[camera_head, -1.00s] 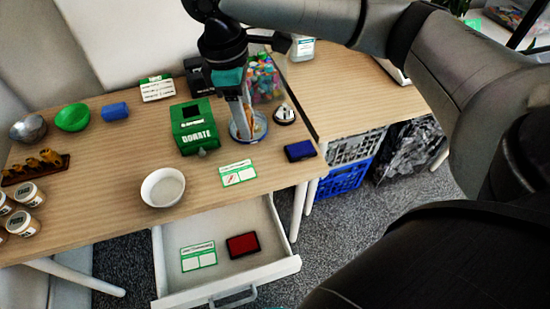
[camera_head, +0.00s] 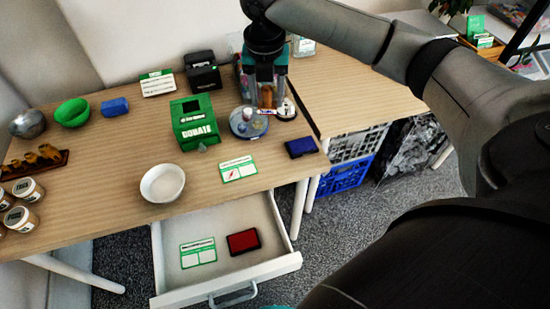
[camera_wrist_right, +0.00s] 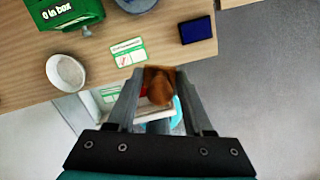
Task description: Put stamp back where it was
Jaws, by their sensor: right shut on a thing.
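My right gripper (camera_head: 268,104) comes down from the top of the head view and is shut on the stamp (camera_head: 268,96), a brown wooden piece between its fingers. In the right wrist view the brown stamp (camera_wrist_right: 159,90) shows between the two fingers. The gripper is over the back right of the desk, beside a round blue-rimmed dish (camera_head: 240,130) that holds small items. The stamp's lower end is small, and I cannot tell whether it touches anything.
A green donate box (camera_head: 195,123) stands left of the dish. A bell (camera_head: 287,112) is close beside the gripper. A blue ink pad (camera_head: 301,147), a green-edged card (camera_head: 238,168) and a white bowl (camera_head: 162,183) lie nearer. The drawer (camera_head: 230,270) is open with a red pad (camera_head: 243,242) inside.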

